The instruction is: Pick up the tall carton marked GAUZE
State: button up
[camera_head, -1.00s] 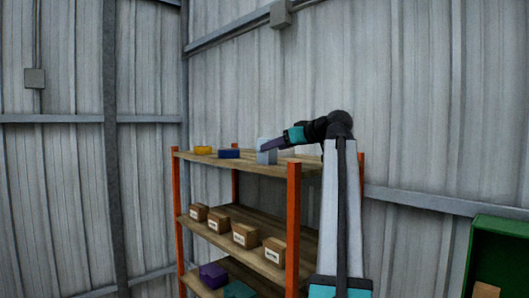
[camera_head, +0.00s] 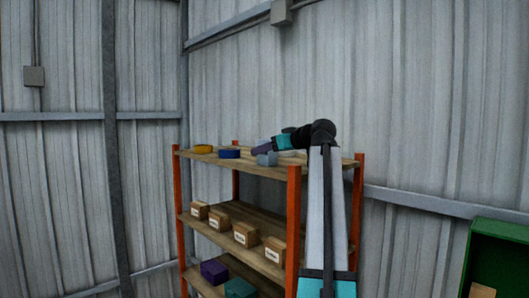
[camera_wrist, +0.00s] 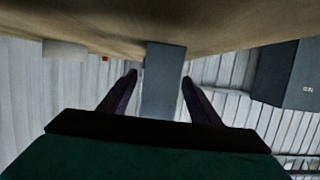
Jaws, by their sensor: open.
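In the wrist view, which looks upside down, a plain grey-blue upright block (camera_wrist: 163,82) stands between the fingers of my gripper (camera_wrist: 160,77). The right finger's tip looks close to its side, and a gap shows at the left finger. I see no lettering on it, so I cannot tell whether it is the GAUZE carton. In the head view, my open gripper (camera_head: 259,150) is over the top shelf, beside a low grey-blue piece (camera_head: 267,159). The purple fingers hide part of what stands behind them.
The wrist view shows a dark grey box (camera_wrist: 288,75) with partial lettering at right and a pale object (camera_wrist: 65,49) at left. A yellow item (camera_head: 203,149) and a blue item (camera_head: 229,153) sit on the top shelf (camera_head: 262,170). Labelled brown boxes (camera_head: 245,234) fill the shelf below.

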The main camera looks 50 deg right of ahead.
dwell(0.4)
jog(key=c, duration=1.1)
jog(key=shift+r, duration=0.2)
jog(key=shift+r+b, duration=1.1)
jog(key=shift+r, duration=0.3)
jog(key=shift+s+r, duration=0.15)
jog(key=shift+s+a+r+b, duration=0.3)
jog(key=shift+s+a, duration=0.75)
jog(key=shift+s, duration=1.35)
jog(key=shift+s+a+r+b, duration=0.25)
jog(key=shift+s+a, duration=0.75)
jog(key=shift+s, duration=1.45)
jog(key=shift+s+a+r+b, duration=0.25)
jog(key=shift+s+a, duration=0.8)
jog(key=shift+s, duration=1.35)
